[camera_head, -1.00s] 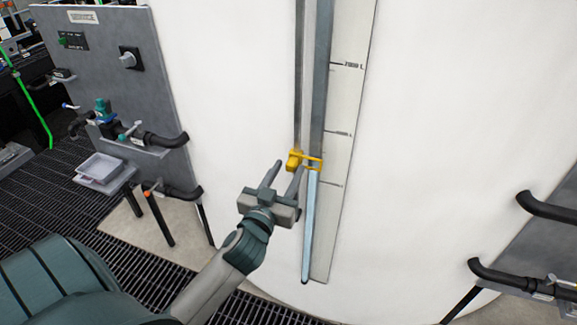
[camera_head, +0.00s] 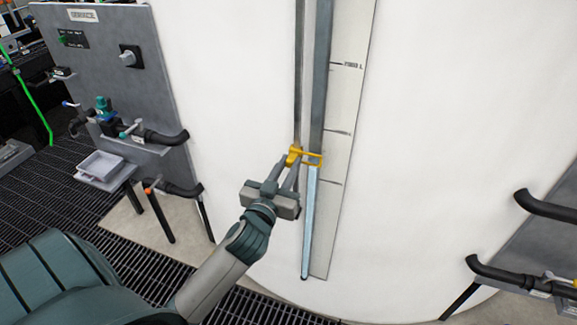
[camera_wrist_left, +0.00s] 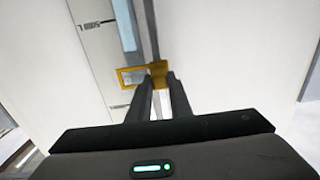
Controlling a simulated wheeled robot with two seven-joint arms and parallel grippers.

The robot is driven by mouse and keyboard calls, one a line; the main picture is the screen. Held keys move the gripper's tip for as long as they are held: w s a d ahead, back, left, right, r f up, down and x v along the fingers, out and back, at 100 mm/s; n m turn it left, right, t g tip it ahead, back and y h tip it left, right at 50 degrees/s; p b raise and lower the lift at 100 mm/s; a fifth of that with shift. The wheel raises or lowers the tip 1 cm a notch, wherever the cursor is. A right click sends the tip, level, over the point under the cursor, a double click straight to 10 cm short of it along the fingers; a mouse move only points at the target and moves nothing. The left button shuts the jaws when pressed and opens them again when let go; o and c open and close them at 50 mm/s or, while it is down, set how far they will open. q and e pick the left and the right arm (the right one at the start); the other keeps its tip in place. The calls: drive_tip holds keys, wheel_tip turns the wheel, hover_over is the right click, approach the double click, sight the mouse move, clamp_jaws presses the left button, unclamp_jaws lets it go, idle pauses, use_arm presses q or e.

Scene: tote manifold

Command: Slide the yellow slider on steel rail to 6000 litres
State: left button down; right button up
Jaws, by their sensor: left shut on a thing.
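The yellow slider (camera_head: 311,159) sits on the steel rail (camera_head: 318,70) on the front of the white tank. It has a block at the left and an open rectangular frame reaching over the rail and a light blue strip. My left gripper (camera_head: 288,168) is shut on the slider's block. In the left wrist view the fingertips (camera_wrist_left: 157,74) pinch the yellow slider (camera_wrist_left: 133,77) from below. A scale plate (camera_head: 342,120) with black tick marks runs beside the rail; its labels are too small to read surely. My right gripper is not in view.
The white tank (camera_head: 440,120) fills the middle. A grey service panel (camera_head: 110,60) with a knob, valve and black pipes stands at the left. Black pipes (camera_head: 510,280) jut from a panel at the lower right. The rail stays clear above the slider.

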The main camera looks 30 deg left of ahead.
use_arm(q)
wheel_tip(320, 180, up, 8)
drive_tip(key=p, duration=0.6)
drive_tip(key=c, duration=1.6)
unclamp_jaws()
drive_tip(key=shift+f, duration=0.1)
